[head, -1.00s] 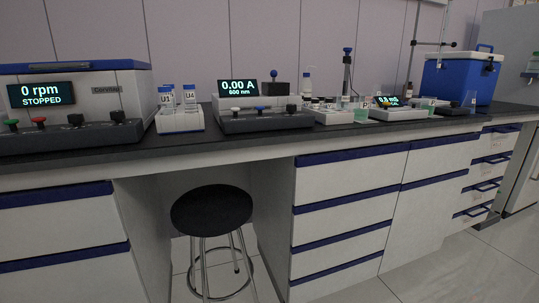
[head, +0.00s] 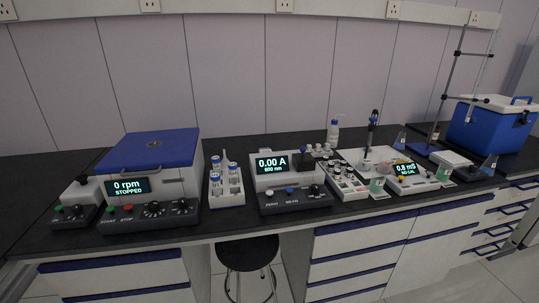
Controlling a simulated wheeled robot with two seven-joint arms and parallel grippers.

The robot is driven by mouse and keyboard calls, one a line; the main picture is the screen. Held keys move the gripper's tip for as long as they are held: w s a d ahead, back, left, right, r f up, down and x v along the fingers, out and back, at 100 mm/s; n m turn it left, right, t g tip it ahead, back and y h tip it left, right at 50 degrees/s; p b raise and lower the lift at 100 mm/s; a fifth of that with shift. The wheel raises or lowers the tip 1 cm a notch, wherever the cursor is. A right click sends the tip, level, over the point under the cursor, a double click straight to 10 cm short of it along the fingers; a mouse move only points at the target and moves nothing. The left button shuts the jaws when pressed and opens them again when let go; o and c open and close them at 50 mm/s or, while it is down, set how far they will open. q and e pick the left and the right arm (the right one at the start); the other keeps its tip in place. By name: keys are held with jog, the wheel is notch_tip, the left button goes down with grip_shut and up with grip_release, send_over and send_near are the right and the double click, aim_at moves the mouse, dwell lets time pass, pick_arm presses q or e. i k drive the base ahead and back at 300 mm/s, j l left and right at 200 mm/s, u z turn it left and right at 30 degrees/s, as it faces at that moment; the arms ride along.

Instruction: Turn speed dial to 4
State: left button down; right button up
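The centrifuge (head: 150,172) with a blue lid stands left of centre on the bench in the head view. Its display (head: 127,186) reads 0 rpm STOPPED. Its front panel has a green and a red button and two black dials, a left dial (head: 153,209) and a right dial (head: 182,206). A small grey device (head: 75,197) to its left also has a green button (head: 58,208) and a dark knob (head: 87,211). Labels and dial settings are too small to read, so I cannot tell which is the speed dial. Neither gripper is in view.
A tube rack (head: 226,187) stands right of the centrifuge, then a photometer (head: 290,181) reading 0.00 A. Further right are a vial tray (head: 343,182), a meter (head: 408,176) and a blue cooler (head: 488,127). A black stool (head: 247,252) stands under the bench.

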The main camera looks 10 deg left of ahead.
aim_at(153, 207)
jog(key=k+j+u, duration=0.1)
jog(key=u, duration=1.05)
jog(key=k+j, duration=0.05)
jog(key=j, duration=0.05)
